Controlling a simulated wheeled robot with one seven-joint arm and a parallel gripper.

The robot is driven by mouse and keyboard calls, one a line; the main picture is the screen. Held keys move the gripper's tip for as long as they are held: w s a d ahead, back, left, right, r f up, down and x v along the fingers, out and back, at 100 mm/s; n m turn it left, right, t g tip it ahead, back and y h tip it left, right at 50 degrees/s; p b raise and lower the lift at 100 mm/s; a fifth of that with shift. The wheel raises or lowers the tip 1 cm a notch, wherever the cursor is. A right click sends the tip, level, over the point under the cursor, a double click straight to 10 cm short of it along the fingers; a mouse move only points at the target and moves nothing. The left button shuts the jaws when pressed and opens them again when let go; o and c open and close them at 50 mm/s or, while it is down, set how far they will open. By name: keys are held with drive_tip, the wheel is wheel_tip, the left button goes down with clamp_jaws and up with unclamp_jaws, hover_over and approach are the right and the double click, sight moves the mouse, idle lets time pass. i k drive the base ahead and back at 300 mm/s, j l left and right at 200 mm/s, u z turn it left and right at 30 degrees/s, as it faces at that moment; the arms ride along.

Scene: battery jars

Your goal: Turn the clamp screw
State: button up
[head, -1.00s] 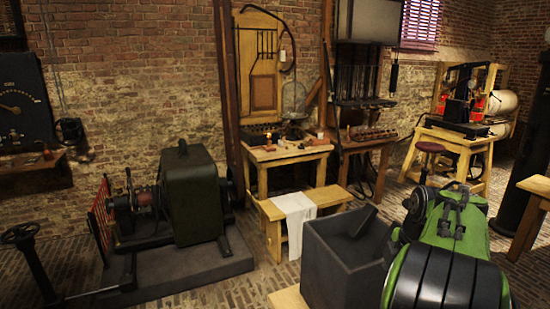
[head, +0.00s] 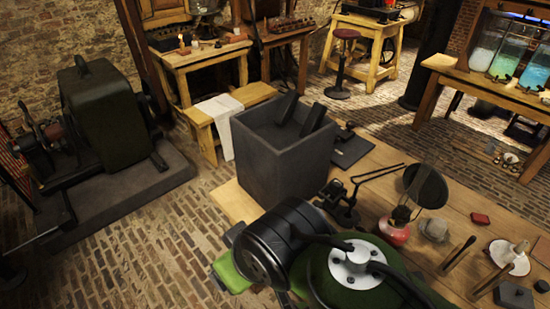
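A dark grey, square, open-topped jar (head: 268,172) stands on the wooden bench, left of centre. Two dark flat pieces (head: 313,120) stick up out of it near its right side. A small black metal fixture (head: 343,208) with a long thin arm stands right of the jar; I cannot make out a clamp screw on it or elsewhere. My green and black arm fills the bottom centre and hides part of the bench. My gripper's fingers do not show.
A dark flat plate (head: 352,150) lies behind the fixture. A red-based lamp (head: 395,232), a round black disc (head: 426,186), wooden sticks and a white candle dish (head: 510,258) crowd the bench's right. A stool (head: 341,62) and glass jars (head: 510,50) are farther back.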

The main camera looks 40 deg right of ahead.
sight(317, 204)
drive_tip(key=j+z, duration=0.1)
drive_tip(key=z, duration=0.7)
drive_tip(key=k+j+z, duration=0.1)
drive_tip(key=z, duration=0.35)
drive_tip(key=k+z, duration=0.1)
drive_tip(key=z, duration=0.3)
drive_tip(key=j+z, duration=0.1)
drive_tip(key=z, duration=0.3)
drive_tip(key=k+l, duration=0.05)
